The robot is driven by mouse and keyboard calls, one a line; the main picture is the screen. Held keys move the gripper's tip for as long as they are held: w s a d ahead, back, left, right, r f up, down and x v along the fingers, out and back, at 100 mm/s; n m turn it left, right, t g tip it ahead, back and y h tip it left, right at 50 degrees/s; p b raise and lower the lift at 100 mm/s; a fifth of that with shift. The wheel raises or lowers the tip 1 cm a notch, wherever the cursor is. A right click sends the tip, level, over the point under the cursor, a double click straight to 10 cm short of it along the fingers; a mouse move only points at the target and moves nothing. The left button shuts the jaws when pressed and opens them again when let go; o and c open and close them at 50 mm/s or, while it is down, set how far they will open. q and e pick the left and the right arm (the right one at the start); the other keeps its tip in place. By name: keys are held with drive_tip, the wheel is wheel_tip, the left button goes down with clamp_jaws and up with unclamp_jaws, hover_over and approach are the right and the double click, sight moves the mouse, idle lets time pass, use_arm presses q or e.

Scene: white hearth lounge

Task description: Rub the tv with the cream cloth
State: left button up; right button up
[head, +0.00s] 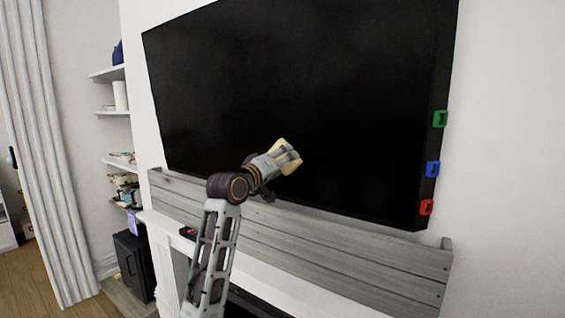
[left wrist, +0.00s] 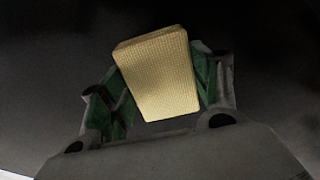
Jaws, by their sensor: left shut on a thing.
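The tv (head: 330,90) is a large black screen on the white wall, filling the upper middle of the head view. My left gripper (head: 284,158) is in front of the lower middle of the tv, pointing up and right. It is shut on the cream cloth (head: 289,147), a pale yellow folded block. In the left wrist view the cream cloth (left wrist: 160,75) sits between the two green-padded fingers of my left gripper (left wrist: 158,95), with the dark screen behind it. I cannot tell whether the cloth touches the screen. My right gripper is not in view.
Green (head: 440,119), blue (head: 432,169) and red (head: 426,207) clips sit on the tv's right edge. A grey wooden ledge (head: 340,256) runs below the tv, above a white mantel (head: 168,226). Shelves (head: 112,73) and a striped curtain (head: 42,150) stand at left.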

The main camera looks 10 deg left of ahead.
use_arm(q)
drive_tip(key=shift+w+a, duration=0.1)
drive_tip(key=shift+w+a, duration=0.25)
drive_tip(key=shift+a, duration=0.5)
drive_tip(key=shift+w+a, duration=0.25)
drive_tip(key=shift+a, duration=0.5)
drive_tip(key=shift+b+v, duration=0.45)
drive_tip(key=shift+v, duration=2.55)
drive_tip(key=shift+v, duration=1.5)
